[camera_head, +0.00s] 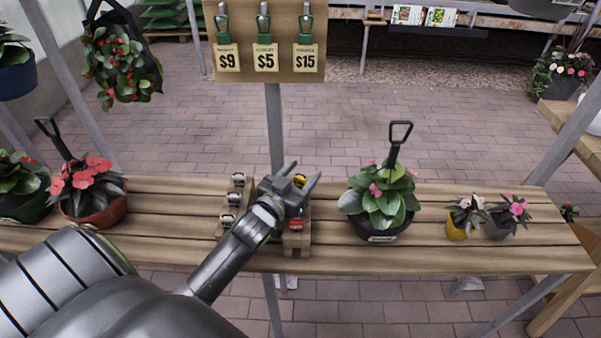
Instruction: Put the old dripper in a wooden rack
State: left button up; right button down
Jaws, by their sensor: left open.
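My left gripper (304,174) is open above the wooden table, over a small wooden rack (297,243). A red item (296,225) sits in the same rack, just below the gripper. A second wooden rack (221,232) to the left holds several small pale and dark items, one of them at the front (227,220). These small items look like drippers, but I cannot tell which is the old one. The gripper hides part of the right rack. My right gripper is out of view.
The slatted table (450,258) carries a red-flowered pot (97,210) at left, a large pink-flowered pot (382,225) right of the gripper, and two small pots (458,228) farther right. A price board (265,60) stands behind on a post (274,120).

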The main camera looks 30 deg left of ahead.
pick_arm(q)
jog(key=f, duration=0.2)
jog(key=shift+s+a+f+g, duration=0.25)
jog(key=shift+a+f+g, duration=0.05)
jog(key=r+p, duration=0.1)
jog(key=r, duration=0.1)
jog(key=r+p, duration=0.2)
jog(key=w+r+p, duration=0.1)
jog(key=r+p, duration=0.1)
jog(key=shift+a, duration=0.25)
jog(key=shift+s+f+b, duration=0.1)
jog(key=shift+f+b, duration=0.35)
jog(key=shift+b, duration=0.55)
notch_tip(320, 180, up, 2)
jog(key=shift+d+r+p, duration=0.1)
jog(key=shift+p, duration=0.3)
jog(key=d+r+p, duration=0.5)
jog(key=r, duration=0.7)
jog(key=d+r+p, duration=0.5)
jog(key=r+p, duration=0.1)
jog(key=r, duration=0.6)
jog(key=shift+s+d+p, duration=0.2)
jog(key=shift+s+p, duration=0.1)
